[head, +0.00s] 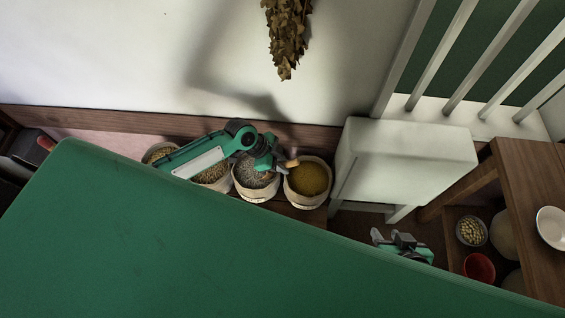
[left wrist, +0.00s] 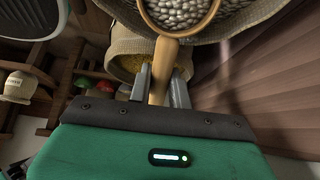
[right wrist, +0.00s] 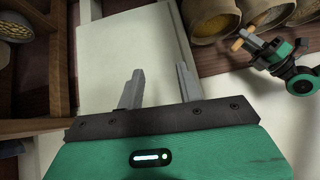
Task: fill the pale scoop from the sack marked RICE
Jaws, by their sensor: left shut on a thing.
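My left gripper (head: 279,163) is shut on the tan handle of the scoop (left wrist: 180,36). In the left wrist view its fingers (left wrist: 161,78) close on the handle from both sides. The scoop's round bowl is at the top edge of that view, partly cut off, with whitish-grey grains showing inside its rim. It is over or in the sack of grey-white grains (head: 255,175); I cannot tell how deep. No RICE marking is legible on the sacks. My right gripper (head: 385,243) is open and empty; its fingers (right wrist: 160,88) stand apart in the right wrist view.
A sack of yellow grain (head: 309,179) stands right of the grey-white one, and a brownish one (head: 213,174) left of it. A white block-like seat (head: 405,150) stands farther right. A wooden shelf (head: 530,200) holds bowls. A green surface fills the head view's foreground.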

